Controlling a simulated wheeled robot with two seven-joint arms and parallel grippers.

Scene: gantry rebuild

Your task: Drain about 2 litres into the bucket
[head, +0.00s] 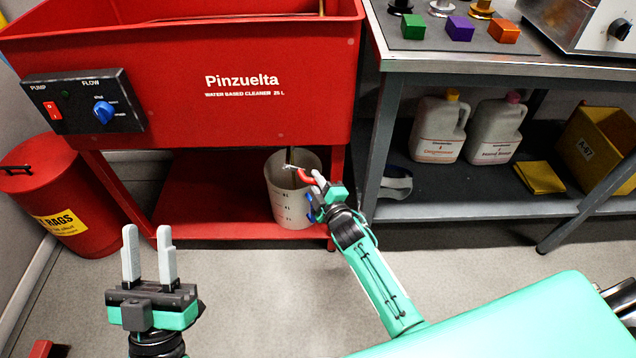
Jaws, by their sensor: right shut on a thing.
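A pale grey bucket (290,210) with dark level marks stands upright on the red lower shelf under the red parts washer (190,55). A thin drain pipe (291,156) comes down from the washer above the bucket's mouth. My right gripper (314,180) reaches in at the bucket's right rim and is shut on a small red handle (304,175) beside a metal valve part. Its fingers partly hide the handle and the bucket's right side. I cannot see any liquid flowing or the level inside. My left gripper (148,250) is open and empty above the floor at the left.
A panel (84,103) with a red switch and blue knob is on the washer's front. A red rags bin (60,200) stands left. The grey bench (375,150) at right holds colored blocks on top; two white jugs (438,125) and a yellow bin sit below.

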